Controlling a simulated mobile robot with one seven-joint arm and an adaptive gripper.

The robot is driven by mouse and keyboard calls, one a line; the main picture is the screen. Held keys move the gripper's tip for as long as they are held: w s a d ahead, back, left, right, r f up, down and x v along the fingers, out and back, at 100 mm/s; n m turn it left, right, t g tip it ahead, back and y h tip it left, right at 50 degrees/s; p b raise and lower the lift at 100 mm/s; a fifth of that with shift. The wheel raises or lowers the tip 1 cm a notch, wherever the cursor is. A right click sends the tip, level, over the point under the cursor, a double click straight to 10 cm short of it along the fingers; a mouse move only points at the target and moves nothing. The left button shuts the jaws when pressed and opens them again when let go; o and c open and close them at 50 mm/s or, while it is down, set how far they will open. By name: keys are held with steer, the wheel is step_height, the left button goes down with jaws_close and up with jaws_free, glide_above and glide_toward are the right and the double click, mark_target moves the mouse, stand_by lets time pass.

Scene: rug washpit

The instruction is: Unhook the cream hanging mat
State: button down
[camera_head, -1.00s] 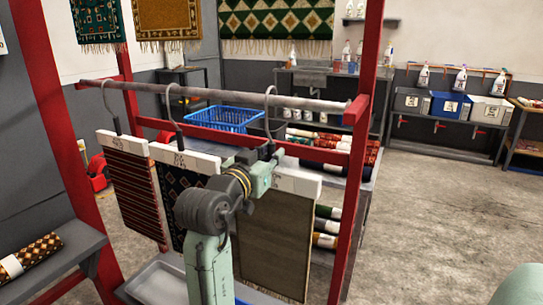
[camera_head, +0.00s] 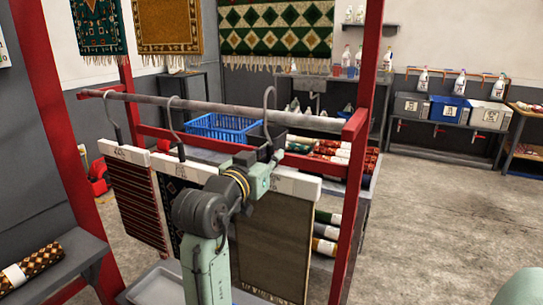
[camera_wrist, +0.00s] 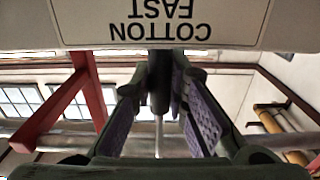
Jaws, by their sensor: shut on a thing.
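The cream hanging mat (camera_head: 272,245), plain and brownish-beige here, hangs below a white hanger bar (camera_head: 295,185) at the right of the rack. Its grey hook (camera_head: 269,108) rises clearly above the rail (camera_head: 215,110); whether it touches the rail is unclear. My gripper (camera_head: 268,158) is at the hook's base, just above the bar. In the wrist view, my gripper (camera_wrist: 160,95) is closed around the dark hook stem (camera_wrist: 160,80), beside the label reading "COTTON FAST" (camera_wrist: 160,22). My arm hides the mat's left edge.
Two patterned mats, a red-striped one (camera_head: 138,205) and a dark one (camera_head: 173,190), hang close on the left. A red post (camera_head: 355,195) stands close on the right. A blue basket (camera_head: 217,127) and rolled rugs (camera_head: 325,218) are behind. Open floor (camera_head: 450,215) lies right.

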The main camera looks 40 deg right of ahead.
steer(key=v, duration=1.4)
steer(key=shift+a+p, duration=0.2)
steer(key=shift+p, duration=0.2)
stand_by(0.5)
steer(key=shift+s, duration=0.15)
stand_by(0.4)
